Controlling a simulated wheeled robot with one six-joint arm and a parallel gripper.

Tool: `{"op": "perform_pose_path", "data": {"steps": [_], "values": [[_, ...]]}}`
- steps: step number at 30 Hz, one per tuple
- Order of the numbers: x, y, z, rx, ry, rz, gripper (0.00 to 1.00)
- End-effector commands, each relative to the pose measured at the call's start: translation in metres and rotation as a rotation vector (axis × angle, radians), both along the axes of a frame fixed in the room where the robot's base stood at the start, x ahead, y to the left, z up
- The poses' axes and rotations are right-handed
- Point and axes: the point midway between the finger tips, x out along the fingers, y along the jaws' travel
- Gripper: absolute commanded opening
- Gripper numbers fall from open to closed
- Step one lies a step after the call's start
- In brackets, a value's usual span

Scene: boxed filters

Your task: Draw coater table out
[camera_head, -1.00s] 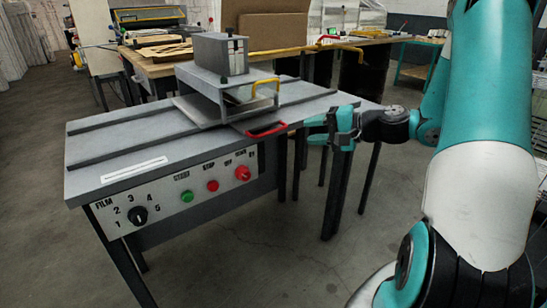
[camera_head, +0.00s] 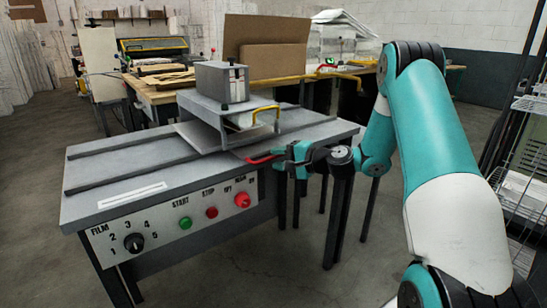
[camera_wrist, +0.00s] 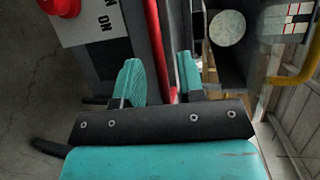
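The coater (camera_head: 222,82) is a grey box-like unit with a yellow handle (camera_head: 265,109) on top of a grey bench. Its low sliding table has a red loop handle (camera_head: 260,160) at the bench's front edge; most of the sliding table is hidden under the coater. My gripper (camera_head: 288,158) is at the right end of the red handle. In the wrist view, the red bar (camera_wrist: 158,40) passes between the two teal fingers (camera_wrist: 159,82), which stand apart with gaps beside the bar. Whether either finger touches it is unclear.
The bench front carries a control panel (camera_head: 165,229) with a film dial, a green button and red buttons. A wire rack (camera_head: 525,170) stands at the far right. A wooden table (camera_head: 150,85) with cardboard stands behind. The floor in front is clear.

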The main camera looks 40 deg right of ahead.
Motion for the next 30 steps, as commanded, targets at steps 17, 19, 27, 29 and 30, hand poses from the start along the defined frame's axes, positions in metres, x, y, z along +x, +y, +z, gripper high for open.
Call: {"op": "perform_pose_path", "data": {"steps": [17,19,27,29,30], "values": [[0.02,0.009,-0.004,0.0,0.0,-0.001,0.24],[0.019,0.009,-0.004,0.0,0.0,-0.001,0.08],[0.019,0.009,-0.004,0.0,0.0,-0.002,0.0],[0.02,0.008,-0.004,-0.001,0.0,-0.004,0.0],[0.02,0.007,-0.004,-0.001,0.0,-0.008,0.0]]}}
